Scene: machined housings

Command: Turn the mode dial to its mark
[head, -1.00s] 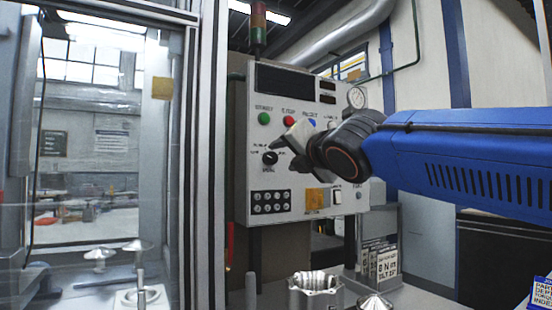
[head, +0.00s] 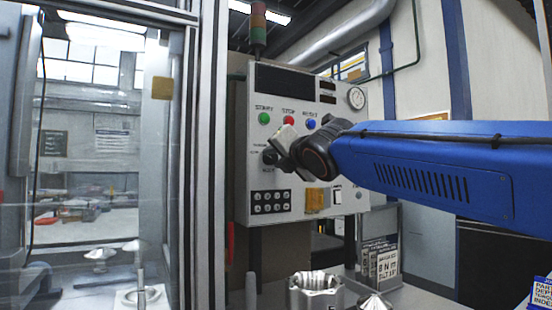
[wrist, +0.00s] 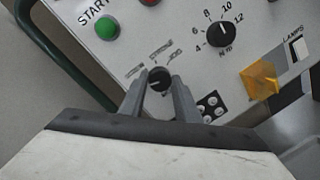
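The mode dial (wrist: 158,78) is a small black knob on the white control panel, with printed labels beside it. My gripper (wrist: 158,84) has its two grey fingers apart, and in the wrist view the dial shows between their tips. A gap shows beside the dial; I cannot tell whether the fingers reach around it or touch it. In the head view the dial (head: 268,157) is partly covered by my gripper (head: 277,158), which comes in from the right. The pointer and mark are too small to read.
A larger black dial (wrist: 219,32) with numbers sits right of the mode dial. Green (head: 264,118), red (head: 288,119) and blue (head: 310,123) buttons are above. A black block of sockets (head: 271,203) and an orange cover (head: 315,200) are below. A glass-doored enclosure stands at left.

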